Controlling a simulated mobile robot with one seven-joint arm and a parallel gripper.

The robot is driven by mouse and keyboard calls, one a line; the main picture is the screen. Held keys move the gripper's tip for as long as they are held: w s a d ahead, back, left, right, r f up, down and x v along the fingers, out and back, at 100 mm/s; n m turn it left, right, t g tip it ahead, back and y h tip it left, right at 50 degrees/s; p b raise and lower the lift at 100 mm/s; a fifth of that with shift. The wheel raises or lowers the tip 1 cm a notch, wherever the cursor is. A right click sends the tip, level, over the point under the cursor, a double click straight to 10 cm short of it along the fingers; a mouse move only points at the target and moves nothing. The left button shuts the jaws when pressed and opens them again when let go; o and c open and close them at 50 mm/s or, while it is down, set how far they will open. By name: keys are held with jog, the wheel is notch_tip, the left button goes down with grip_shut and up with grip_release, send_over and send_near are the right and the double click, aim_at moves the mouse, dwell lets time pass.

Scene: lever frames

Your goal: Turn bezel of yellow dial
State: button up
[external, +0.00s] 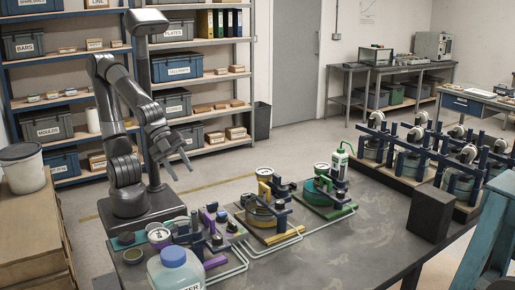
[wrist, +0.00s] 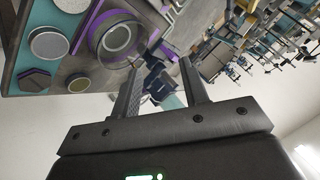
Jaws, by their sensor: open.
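The yellow dial (external: 264,174) shows in the external view as a small round pale-faced gauge at the back of the middle fixture, which has yellow parts (external: 262,190). The markings on its face are too small to read. My gripper (external: 182,164) is open and empty, raised in the air to the left of the dial and well apart from it. In the wrist view my gripper (wrist: 162,63) shows two separated fingers with nothing held between them. I cannot make out the yellow dial in the wrist view.
A purple fixture (external: 214,222) stands nearer my base, and a green fixture (external: 325,192) with a white bottle (external: 339,165) stands beyond. A blue-capped jar (external: 175,272) is at the front, and a dark block (external: 429,212) at right. The table's middle front (external: 340,240) is clear.

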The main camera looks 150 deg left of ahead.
jog(key=o, duration=0.3)
jog(key=w+a+m+t+y, duration=0.1)
jog(key=w+a+m, duration=0.2)
jog(key=a, duration=0.3)
jog(key=shift+a+f+m+t, duration=0.3)
jog(key=shift+f+m, duration=0.1)
jog(key=o, duration=0.4)
jog(key=w+a+m+t+y, duration=0.1)
jog(key=a+m+t+y, duration=0.1)
jog(key=a+m, duration=0.4)
jog(key=shift+w+a+f, duration=0.2)
jog(key=shift+a+f, duration=0.2)
jog(key=shift+a, duration=0.45)
jog(key=m+t, duration=0.5)
jog(key=m, duration=1.2)
send_near(263, 170)
jog(key=shift+h, duration=0.4)
jog(key=x, duration=1)
jog(key=shift+a, duration=0.3)
jog(key=c, duration=1)
